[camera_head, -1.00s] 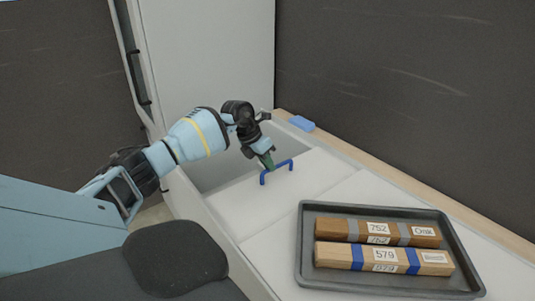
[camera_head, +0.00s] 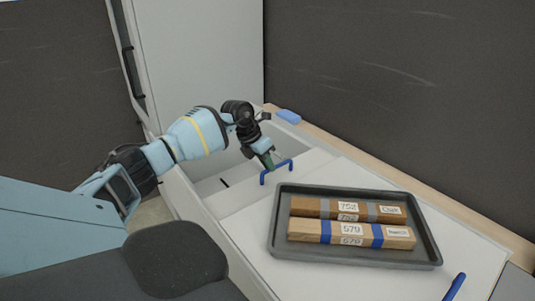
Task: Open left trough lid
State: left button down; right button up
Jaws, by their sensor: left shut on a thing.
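The left trough lid (camera_head: 237,195) is a white panel with a blue bar handle (camera_head: 284,163) near its far edge. My left gripper (camera_head: 269,165) reaches down from the left and is shut on the handle. Beyond the lid, an open gap shows the grey inside of the trough (camera_head: 205,176), with a small dark mark in it. The fingertips partly cover the handle. My right gripper is not in view.
A grey tray (camera_head: 433,250) with two wrapped long boxes (camera_head: 348,208) (camera_head: 350,233) stands on the neighbouring white lid. Another blue handle (camera_head: 455,287) shows at lower right. A small blue block (camera_head: 288,116) lies on the wooden ledge by the dark wall.

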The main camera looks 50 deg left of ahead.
pick_arm(q)
jog(key=shift+f, duration=0.1)
jog(key=c, duration=1.5)
grip_release()
jog(key=shift+o, duration=0.2)
jog(key=v, duration=0.8)
